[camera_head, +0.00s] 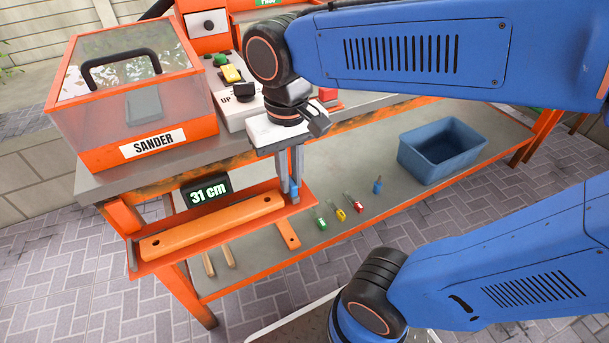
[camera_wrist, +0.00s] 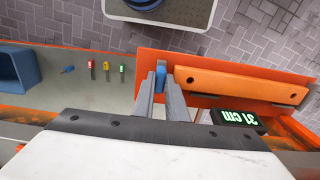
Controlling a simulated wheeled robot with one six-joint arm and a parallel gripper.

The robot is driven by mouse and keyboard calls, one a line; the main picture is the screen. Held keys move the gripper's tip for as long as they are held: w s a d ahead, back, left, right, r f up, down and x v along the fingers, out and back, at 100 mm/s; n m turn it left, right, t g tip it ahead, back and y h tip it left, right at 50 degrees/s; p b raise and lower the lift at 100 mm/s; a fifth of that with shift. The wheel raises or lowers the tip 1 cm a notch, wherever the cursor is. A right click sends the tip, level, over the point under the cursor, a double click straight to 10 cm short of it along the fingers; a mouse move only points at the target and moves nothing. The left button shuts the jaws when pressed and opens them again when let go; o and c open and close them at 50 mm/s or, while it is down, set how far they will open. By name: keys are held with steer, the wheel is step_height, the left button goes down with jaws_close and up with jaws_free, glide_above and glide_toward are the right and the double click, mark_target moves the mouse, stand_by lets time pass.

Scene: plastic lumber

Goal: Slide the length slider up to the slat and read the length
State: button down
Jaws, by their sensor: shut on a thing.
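The orange slat (camera_head: 210,227) with a hole near each end lies on the orange measuring tray (camera_head: 307,197); it also shows in the wrist view (camera_wrist: 240,86). The blue length slider (camera_wrist: 160,74) stands at the slat's end, on the side away from the display. My gripper (camera_head: 294,190) points down and is shut on the slider, with its grey fingers on either side of it (camera_wrist: 160,86). The slider looks right up against the slat, but I cannot tell whether they touch. The display (camera_head: 208,190) reads 31 cm.
The clear-lidded sander box (camera_head: 135,100) stands on the bench top behind the tray. On the lower shelf are a blue bin (camera_head: 443,150) and several small coloured tools (camera_head: 340,214). An orange bracket piece (camera_head: 287,234) and wooden sticks (camera_head: 228,256) lie below the tray.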

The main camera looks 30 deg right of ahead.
steer(key=shift+a, duration=1.5)
steer(key=shift+r, duration=0.1)
steer(key=c, duration=1.6)
jaws_free()
steer(key=shift+r, duration=3.45)
steer(key=shift+d, duration=0.1)
steer(key=d+f+t, duration=0.1)
steer(key=d+f, duration=0.2)
steer(key=d, duration=0.1)
steer(key=d+f+t, duration=0.2)
steer(key=d+f, duration=0.1)
steer(key=d, duration=0.1)
steer(key=s+d+f+t, duration=0.1)
steer(key=d+f, duration=0.2)
steer(key=d, duration=0.2)
steer(key=shift+f+t, duration=0.2)
steer(key=shift+t, duration=0.2)
